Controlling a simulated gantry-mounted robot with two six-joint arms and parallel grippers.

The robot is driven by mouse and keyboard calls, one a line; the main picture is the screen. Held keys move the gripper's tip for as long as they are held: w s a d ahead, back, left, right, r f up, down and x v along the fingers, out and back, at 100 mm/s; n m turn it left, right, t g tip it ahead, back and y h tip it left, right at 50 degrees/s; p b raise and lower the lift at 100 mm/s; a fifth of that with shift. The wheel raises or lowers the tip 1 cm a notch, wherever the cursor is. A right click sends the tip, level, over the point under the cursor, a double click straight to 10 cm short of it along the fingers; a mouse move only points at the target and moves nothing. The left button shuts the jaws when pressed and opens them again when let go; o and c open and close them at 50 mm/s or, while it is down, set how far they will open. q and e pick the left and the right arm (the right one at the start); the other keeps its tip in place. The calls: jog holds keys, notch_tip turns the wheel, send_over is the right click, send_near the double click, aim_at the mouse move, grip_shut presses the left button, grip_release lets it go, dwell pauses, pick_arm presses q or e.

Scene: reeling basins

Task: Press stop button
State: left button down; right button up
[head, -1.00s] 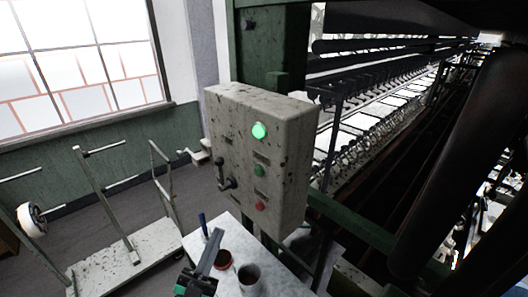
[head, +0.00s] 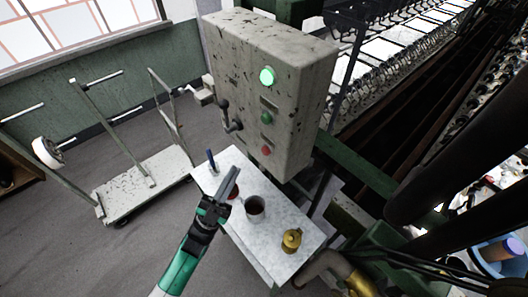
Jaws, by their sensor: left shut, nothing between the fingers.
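The grey, speckled control box (head: 245,75) stands upright at the top centre in the head view. Its face carries a lit green lamp (head: 267,76), a darker green button (head: 267,117) below it, and a red button (head: 265,151) at the bottom. A dark lever (head: 229,117) sits on the left of the face. My left gripper (head: 231,180) is shut and empty, below and left of the red button and apart from the box. It is over the small white table. My right gripper is not in view.
The white table (head: 290,222) below the box holds a dark-filled cup (head: 255,208), a brass object (head: 291,240), a blue upright item (head: 211,161) and a red item partly hidden by my gripper. A trolley (head: 130,190) stands left. Machinery (head: 400,60) fills the right.

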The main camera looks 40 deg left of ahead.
pick_arm(q)
jog(key=b, duration=0.3)
send_near(267, 140)
notch_tip(267, 140, up, 3)
jog(key=shift+w+a, duration=0.1)
jog(key=shift+w, duration=0.5)
jog(key=shift+f, duration=0.1)
dwell(1.1)
jog(key=shift+w+b, duration=0.45)
jog(key=shift+w+b, duration=0.4)
jog(key=shift+b, duration=0.05)
dwell(0.5)
dwell(0.3)
jog(key=shift+s+p, duration=0.4)
jog(key=shift+s, duration=0.45)
